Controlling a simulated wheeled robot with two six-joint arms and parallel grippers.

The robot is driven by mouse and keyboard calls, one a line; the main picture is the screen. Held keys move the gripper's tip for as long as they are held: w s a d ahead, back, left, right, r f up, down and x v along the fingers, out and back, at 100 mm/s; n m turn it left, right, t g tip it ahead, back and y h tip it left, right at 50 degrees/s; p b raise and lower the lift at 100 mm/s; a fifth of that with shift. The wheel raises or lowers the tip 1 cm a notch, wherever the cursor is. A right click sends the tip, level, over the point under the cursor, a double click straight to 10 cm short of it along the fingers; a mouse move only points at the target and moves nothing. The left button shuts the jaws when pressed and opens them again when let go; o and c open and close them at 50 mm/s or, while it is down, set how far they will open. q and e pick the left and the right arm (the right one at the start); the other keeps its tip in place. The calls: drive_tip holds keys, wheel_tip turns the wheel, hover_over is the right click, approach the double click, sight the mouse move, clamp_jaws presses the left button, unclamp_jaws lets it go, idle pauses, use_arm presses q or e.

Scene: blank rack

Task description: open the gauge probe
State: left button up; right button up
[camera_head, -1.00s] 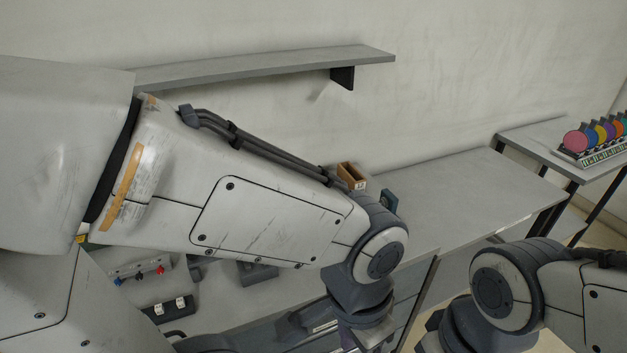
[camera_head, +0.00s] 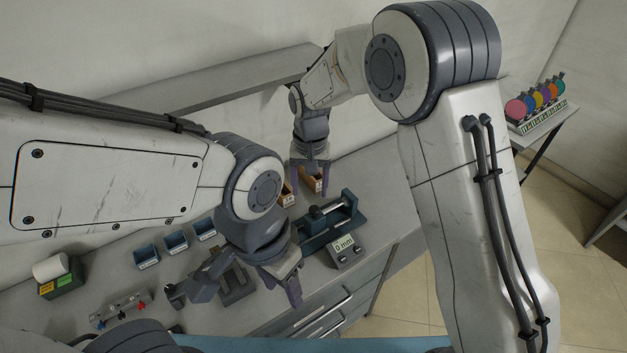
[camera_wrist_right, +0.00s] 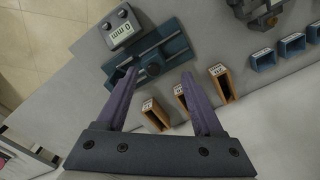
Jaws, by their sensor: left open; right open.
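The gauge is a dark teal fixture (camera_head: 332,222) with a cylindrical slide, on the bench right of centre in the head view. It carries a grey display box (camera_head: 346,250) reading 0 mm. In the right wrist view the gauge (camera_wrist_right: 165,55) lies just beyond my fingertips, with its display box (camera_wrist_right: 120,29) farther off. My right gripper (camera_head: 310,186) is open and empty, pointing down behind the gauge; its fingers (camera_wrist_right: 160,76) are spread in the wrist view. My left gripper (camera_head: 283,284) is open, in front of and left of the gauge. Whether either touches it is unclear.
Wooden bins (camera_wrist_right: 222,85) stand beside the gauge. Blue bins (camera_head: 175,241), a dark stand (camera_head: 234,284), and a panel with coloured knobs (camera_head: 121,308) lie to the left. A shelf (camera_head: 210,82) runs along the wall. Coloured discs (camera_head: 535,103) stand on a far table.

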drive_tip(key=m+p, duration=0.2)
hover_over(314, 208)
drive_tip(key=f, duration=0.2)
wheel_tip(314, 208, down, 9)
drive_tip(key=p, duration=0.3)
drive_tip(key=shift+s+r+p, duration=0.1)
drive_tip(key=shift+r+p, duration=0.05)
drive_tip(key=shift+p, duration=0.2)
drive_tip(key=shift+f, duration=0.85)
use_arm(q)
wheel_tip(314, 208, up, 8)
drive_tip(key=shift+f, duration=0.25)
use_arm(e)
clamp_jaws()
use_arm(q)
drive_tip(key=shift+f, duration=0.1)
